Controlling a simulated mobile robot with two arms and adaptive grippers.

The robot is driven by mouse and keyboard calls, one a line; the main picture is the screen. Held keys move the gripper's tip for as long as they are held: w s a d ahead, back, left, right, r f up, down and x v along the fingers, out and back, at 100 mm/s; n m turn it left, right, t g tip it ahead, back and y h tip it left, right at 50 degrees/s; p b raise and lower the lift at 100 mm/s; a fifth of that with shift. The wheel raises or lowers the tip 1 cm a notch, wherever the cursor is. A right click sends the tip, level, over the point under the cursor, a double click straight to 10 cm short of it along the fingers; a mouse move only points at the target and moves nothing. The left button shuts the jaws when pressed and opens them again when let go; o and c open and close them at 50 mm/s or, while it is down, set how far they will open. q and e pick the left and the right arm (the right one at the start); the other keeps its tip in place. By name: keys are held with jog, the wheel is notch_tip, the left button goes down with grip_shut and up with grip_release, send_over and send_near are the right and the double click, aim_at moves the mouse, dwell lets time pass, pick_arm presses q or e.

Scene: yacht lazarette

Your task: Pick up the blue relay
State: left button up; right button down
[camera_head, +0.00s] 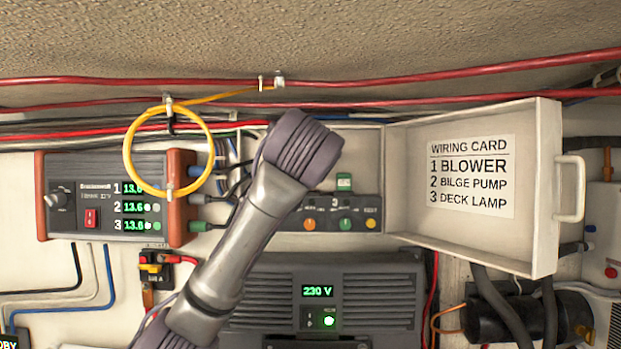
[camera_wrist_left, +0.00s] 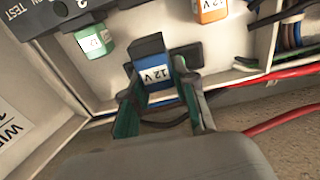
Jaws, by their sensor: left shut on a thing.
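The blue relay (camera_wrist_left: 158,76), with a white 12 V label and a dark block at its far end, shows in the left wrist view. My left gripper (camera_wrist_left: 157,64) is shut on it, one finger on each side. I cannot tell whether the relay still touches a socket. In the head view my left arm reaches up from the bottom to the open box, and its wrist hides the gripper and the blue relay. My right gripper is in neither view.
A green relay (camera_wrist_left: 95,40) and an orange relay (camera_wrist_left: 210,10) are close by in the box. The open box door (camera_head: 548,190) carries a wiring card (camera_head: 468,176). A yellow cable loop (camera_head: 128,150) hangs left of my arm. Wires run along the box edge.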

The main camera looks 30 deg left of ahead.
pick_arm(q)
jog(key=b+v, duration=1)
jog(key=v, duration=0.3)
jog(key=shift+s, duration=0.2)
